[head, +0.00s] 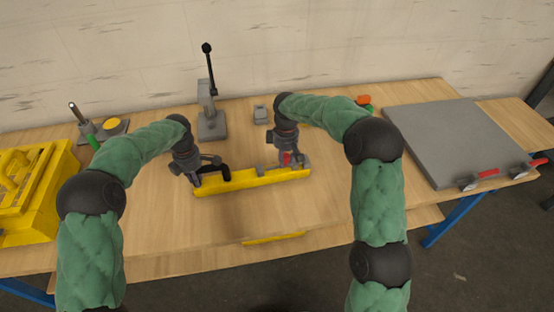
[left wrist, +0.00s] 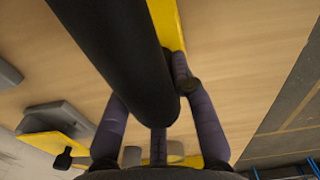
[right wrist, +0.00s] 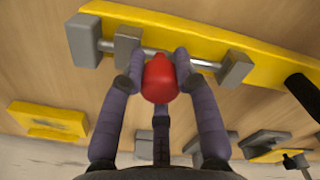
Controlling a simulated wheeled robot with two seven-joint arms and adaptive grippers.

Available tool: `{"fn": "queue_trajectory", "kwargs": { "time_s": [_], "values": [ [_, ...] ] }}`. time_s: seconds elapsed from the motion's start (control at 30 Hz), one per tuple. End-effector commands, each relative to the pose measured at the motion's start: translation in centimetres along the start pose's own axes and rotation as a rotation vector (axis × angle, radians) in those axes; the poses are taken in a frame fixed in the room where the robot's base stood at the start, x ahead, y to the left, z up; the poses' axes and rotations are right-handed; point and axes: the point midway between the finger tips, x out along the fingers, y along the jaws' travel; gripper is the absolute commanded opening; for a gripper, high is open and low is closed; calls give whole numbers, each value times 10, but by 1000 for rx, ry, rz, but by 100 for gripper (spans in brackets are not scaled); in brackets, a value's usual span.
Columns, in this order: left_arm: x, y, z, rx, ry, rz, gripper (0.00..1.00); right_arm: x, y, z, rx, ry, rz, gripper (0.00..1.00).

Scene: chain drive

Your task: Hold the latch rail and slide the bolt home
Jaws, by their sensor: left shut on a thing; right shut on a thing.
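The yellow latch rail (head: 250,181) lies along the front of the wooden table. My left gripper (head: 203,177) is shut on the black handle (left wrist: 118,45) at the rail's left end; the handle fills much of the left wrist view. My right gripper (head: 288,160) is shut on the red knob (right wrist: 159,80) of the bolt, towards the rail's right end. The bolt's metal rod (right wrist: 201,62) runs along the rail between grey blocks (right wrist: 127,46) and (right wrist: 235,69). Another grey block (right wrist: 84,40) sits beyond; whether the rod enters it is unclear.
A grey lever stand (head: 210,123) and a small grey block (head: 260,114) stand behind the rail. A yellow slotted box (head: 33,195) is at the left. A large grey plate (head: 455,140) with red-handled clamps (head: 488,173) is at the right.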

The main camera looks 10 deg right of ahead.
Motion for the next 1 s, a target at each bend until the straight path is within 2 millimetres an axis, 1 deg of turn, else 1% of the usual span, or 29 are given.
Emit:
{"fn": "queue_trajectory", "kwargs": {
  "time_s": [0.17, 0.2, 0.27, 0.3, 0.57, 0.67, 0.77, 0.83, 1.0],
  "values": [
    [1, 0, -3, 0, 5, -1, 0, 0, 2, 2, 1, -3, 3, 0],
    [1, 0, -3, 0, 5, -1, 0, 0, 2, 2, 0, -4, 3, 36],
    [1, 0, -4, 0, 6, -1, 0, 0, 2, 2, 0, -4, 3, 53],
    [1, 0, -4, 0, 6, -1, 0, 0, 2, 2, 0, -3, 3, 56],
    [1, 0, -3, 1, 5, -1, 0, 0, 1, 1, -1, -2, 2, 56],
    [1, 0, -2, 1, 4, -1, 0, -3, 1, 1, -1, -2, 2, 56],
    [1, 0, -2, 1, 4, -1, 0, -12, 1, 0, -1, -1, 3, 56],
    [1, 0, -2, 1, 3, -1, 0, -23, 1, 0, -1, 0, 3, 56],
    [1, 0, -2, 1, 3, -2, 0, -56, 1, 0, -1, 1, 4, 56]
  ]
}}
